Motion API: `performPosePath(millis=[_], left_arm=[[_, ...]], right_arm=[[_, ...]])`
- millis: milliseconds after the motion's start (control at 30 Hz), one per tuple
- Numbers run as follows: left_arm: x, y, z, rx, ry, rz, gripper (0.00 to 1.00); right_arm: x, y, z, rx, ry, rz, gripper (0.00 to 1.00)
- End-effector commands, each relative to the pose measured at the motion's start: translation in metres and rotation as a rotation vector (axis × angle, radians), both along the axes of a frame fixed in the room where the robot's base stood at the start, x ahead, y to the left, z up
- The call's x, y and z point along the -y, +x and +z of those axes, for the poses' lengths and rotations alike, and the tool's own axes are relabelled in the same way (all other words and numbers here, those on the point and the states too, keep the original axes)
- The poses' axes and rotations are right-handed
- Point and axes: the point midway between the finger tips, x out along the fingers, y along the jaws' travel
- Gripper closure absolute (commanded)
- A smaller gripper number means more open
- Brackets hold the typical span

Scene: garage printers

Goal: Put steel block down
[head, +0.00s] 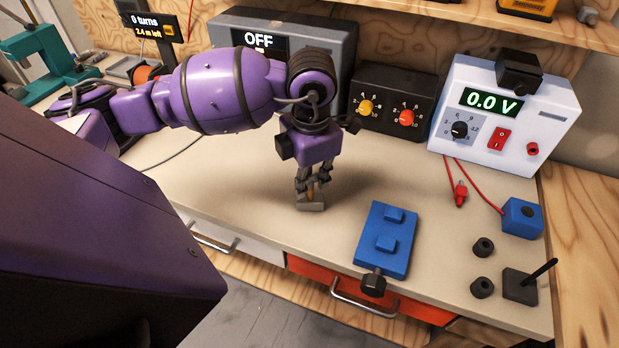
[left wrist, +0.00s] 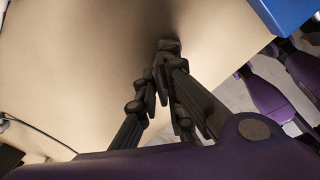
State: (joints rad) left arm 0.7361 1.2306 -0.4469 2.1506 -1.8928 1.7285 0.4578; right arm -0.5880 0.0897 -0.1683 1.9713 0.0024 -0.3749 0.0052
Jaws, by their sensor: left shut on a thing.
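The steel block (head: 311,206) is a small grey piece below the fingers of my left gripper (head: 312,184) in the head view. My left gripper points down and is shut on the block. The block is at or just above the bench top (head: 250,190); I cannot tell whether it touches. In the left wrist view the fingers (left wrist: 165,62) come together over the bare bench top, and the dark block (left wrist: 169,45) shows at their tips, partly hidden. My right gripper is not in view.
A blue fixture (head: 397,238) with a black knob lies right of the gripper. Behind stand a grey box reading OFF (head: 335,40), a black dial box (head: 393,98) and a white 0.0 V supply (head: 550,100). Black knobs (head: 483,247) and a blue cube (head: 522,217) lie right.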

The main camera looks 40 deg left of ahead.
Motion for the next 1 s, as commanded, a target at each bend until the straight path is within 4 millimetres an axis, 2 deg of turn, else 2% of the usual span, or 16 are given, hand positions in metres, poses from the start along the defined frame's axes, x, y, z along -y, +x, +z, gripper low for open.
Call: performPosePath(millis=[33, 67, 200, 467, 567, 667, 1000], left_arm=[[0.0, 0.0, -0.004, -0.002, 0.0, 0.0, 1.0], [0.0, 0.0, -0.003, -0.002, 0.0, 0.0, 0.9], [0.0, 0.0, -0.002, -0.001, 0.0, 0.0, 0.73], [0.0, 0.0, -0.002, -0.001, 0.0, 0.0, 0.73], [0.0, 0.0, 0.004, 0.002, 0.0, 0.0, 0.73], [0.0, 0.0, 0.015, 0.003, 0.001, -0.001, 0.73], [0.004, -0.002, 0.086, 0.004, 0.001, 0.0, 0.73]], right_arm=[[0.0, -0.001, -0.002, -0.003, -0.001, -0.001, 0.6], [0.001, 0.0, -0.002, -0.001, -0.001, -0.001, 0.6], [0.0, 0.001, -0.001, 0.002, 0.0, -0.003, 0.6], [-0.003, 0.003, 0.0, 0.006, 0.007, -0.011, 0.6], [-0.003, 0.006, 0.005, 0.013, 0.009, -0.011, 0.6], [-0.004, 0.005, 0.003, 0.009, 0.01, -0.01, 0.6], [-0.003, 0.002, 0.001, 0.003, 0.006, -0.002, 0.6]])
